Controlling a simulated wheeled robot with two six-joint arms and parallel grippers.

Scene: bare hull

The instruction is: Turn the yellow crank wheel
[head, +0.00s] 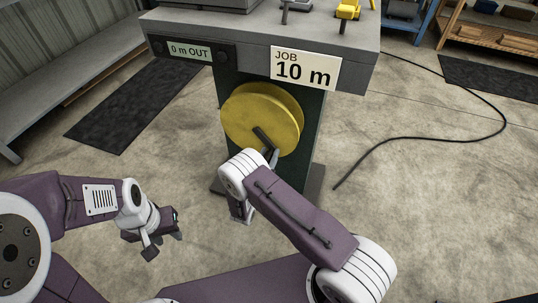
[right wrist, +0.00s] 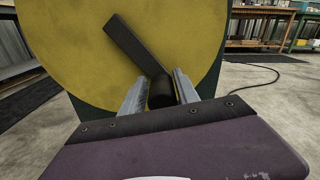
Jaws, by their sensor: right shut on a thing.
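The yellow crank wheel (head: 285,108) is mounted on the front of a dark green pedestal; it fills much of the right wrist view (right wrist: 75,45). A dark crank arm (right wrist: 135,45) slopes across its face from upper left to lower right, ending in a short black handle (right wrist: 160,95). My right gripper (right wrist: 160,88) is shut on this handle, one finger on each side. In the head view, my right gripper (head: 270,157) is at the wheel's lower part, partly hidden by my wrist. My left gripper (head: 163,244) hangs empty over the floor at lower left, its fingers apart.
A sign reading "JOB 10 m" (head: 304,69) and a display reading "0 m OUT" (head: 189,51) are on the grey bench (head: 215,25) above the wheel. A black cable (head: 430,138) lies on the floor at right. A dark mat (head: 135,100) lies at left.

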